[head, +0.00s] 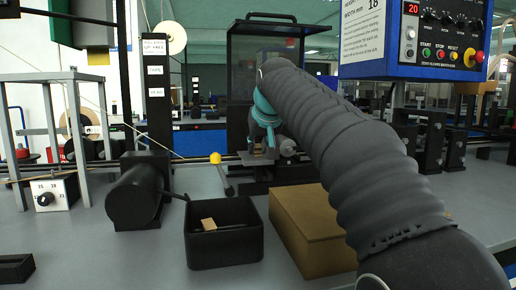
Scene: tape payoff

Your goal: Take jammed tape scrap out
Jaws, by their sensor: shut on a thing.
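My gripper (258,149) is at the end of my grey-sleeved arm, low in front of the dark machine with a clear-fronted housing (268,75). It is small in the head view and partly hidden by its own wrist. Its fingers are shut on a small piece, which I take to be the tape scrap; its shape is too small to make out. A black open bin (225,255) stands nearer on the bench, with a small tan piece (208,224) inside it.
A brown cardboard box (310,230) stands right of the bin, under my arm. A black motor-like cylinder (135,197) and a yellow-knobbed lever (216,159) are to the left. A blue control panel (415,40) hangs at upper right.

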